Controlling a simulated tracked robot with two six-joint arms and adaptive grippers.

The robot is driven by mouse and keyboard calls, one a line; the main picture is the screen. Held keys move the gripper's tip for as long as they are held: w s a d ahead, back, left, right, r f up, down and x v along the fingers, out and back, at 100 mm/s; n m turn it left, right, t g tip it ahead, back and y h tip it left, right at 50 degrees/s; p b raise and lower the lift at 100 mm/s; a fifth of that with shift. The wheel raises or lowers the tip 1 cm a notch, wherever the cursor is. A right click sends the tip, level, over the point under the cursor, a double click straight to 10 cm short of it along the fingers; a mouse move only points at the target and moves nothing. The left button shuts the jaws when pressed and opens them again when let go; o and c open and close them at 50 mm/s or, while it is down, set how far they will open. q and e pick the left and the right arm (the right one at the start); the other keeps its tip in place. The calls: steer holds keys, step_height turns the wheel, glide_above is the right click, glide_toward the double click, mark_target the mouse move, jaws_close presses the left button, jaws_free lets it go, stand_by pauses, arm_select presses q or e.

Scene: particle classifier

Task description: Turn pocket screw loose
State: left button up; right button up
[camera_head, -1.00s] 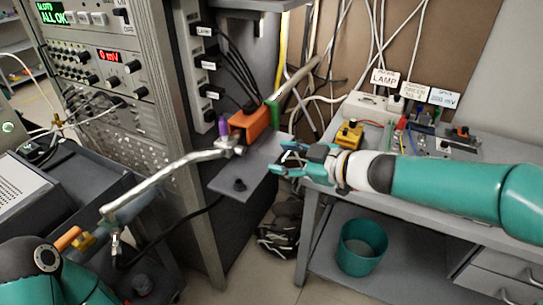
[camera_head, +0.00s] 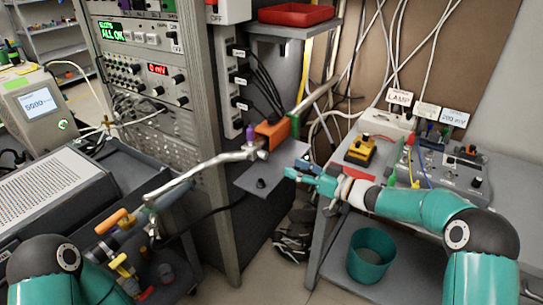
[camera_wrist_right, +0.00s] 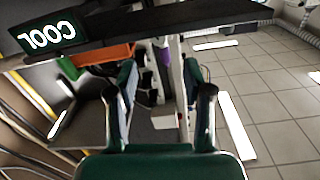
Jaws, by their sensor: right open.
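An orange block (camera_head: 271,133) with a green end plate (camera_head: 293,125) sits by the rack above a grey plate (camera_head: 268,176). A purple knob (camera_head: 250,132) stands beside it at the joint of a long metal tube (camera_head: 195,174). A black knob (camera_head: 261,183) is on the plate. I cannot tell which part is the pocket screw. My right gripper (camera_head: 291,170) is at the plate's right edge, open and empty. In the right wrist view its fingers (camera_wrist_right: 160,98) are apart, with the orange block (camera_wrist_right: 100,54) and the purple knob (camera_wrist_right: 163,56) beyond them.
A bench (camera_head: 330,178) with a yellow-black device (camera_head: 360,151) stands at right, with a teal bin (camera_head: 370,256) below. A red tray (camera_head: 297,14) sits on the upper shelf.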

mark_target(266, 157)
steer(key=p+x, duration=0.1)
steer(key=x, duration=0.8)
steer(key=shift+w+a, duration=0.3)
